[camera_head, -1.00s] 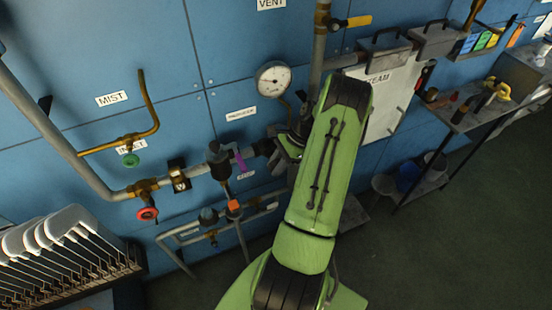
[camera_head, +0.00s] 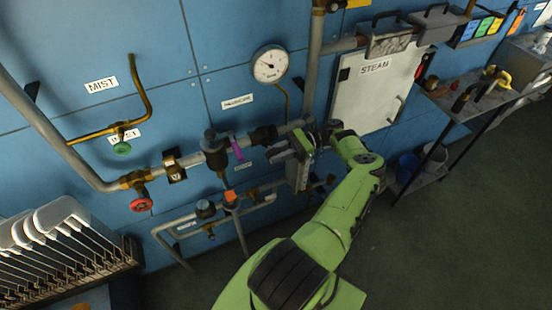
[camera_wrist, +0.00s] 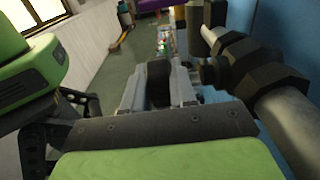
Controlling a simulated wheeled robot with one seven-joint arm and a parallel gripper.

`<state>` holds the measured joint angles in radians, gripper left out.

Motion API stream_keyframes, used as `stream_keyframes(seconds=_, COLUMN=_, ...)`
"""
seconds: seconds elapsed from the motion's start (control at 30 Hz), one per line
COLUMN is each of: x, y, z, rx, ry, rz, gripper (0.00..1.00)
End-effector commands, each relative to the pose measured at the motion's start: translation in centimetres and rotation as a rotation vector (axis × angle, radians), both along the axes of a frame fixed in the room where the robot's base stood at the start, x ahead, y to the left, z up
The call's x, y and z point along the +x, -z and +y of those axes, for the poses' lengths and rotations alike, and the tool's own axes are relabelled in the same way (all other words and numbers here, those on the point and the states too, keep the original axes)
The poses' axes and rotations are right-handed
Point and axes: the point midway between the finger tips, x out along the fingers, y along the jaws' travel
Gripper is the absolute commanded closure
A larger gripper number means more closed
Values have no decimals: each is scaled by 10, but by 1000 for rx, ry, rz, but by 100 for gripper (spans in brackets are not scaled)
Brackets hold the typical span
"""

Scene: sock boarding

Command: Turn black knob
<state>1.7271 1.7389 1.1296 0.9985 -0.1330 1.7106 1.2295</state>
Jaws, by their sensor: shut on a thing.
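In the head view my gripper (camera_head: 278,154) is at the pipework below the pressure gauge, to the right of a dark pipe fitting (camera_head: 263,135). In the wrist view a black knob (camera_wrist: 159,84) sits between the grey jaws of my gripper (camera_wrist: 160,72), and the jaws are closed on it. The jaws hide its sides, and its turn angle is hard to tell. In the head view the held knob is mostly hidden by the gripper.
The gauge (camera_head: 270,63) hangs just above. A red handwheel (camera_head: 141,203), a green knob (camera_head: 122,148) and a purple-tagged valve (camera_head: 214,150) are to the left. A white STEAM panel (camera_head: 372,88) is right. A rack of pale boards (camera_head: 62,240) stands lower left.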

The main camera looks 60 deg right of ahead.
Motion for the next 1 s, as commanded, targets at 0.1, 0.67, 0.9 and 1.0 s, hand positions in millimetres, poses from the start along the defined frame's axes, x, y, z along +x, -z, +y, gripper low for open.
stream_keyframes(seconds=0.1, x=0, y=8, z=0, rx=91, ry=2, rz=-50, gripper=100)
stream_keyframes(seconds=0.67, x=0, y=7, z=1, rx=336, ry=-2, rz=-192, gripper=100)
stream_keyframes(seconds=0.9, x=0, y=6, z=1, rx=354, ry=-3, rz=-202, gripper=100)
stream_keyframes(seconds=1.0, x=0, y=6, z=1, rx=355, ry=-3, rz=-202, gripper=100)
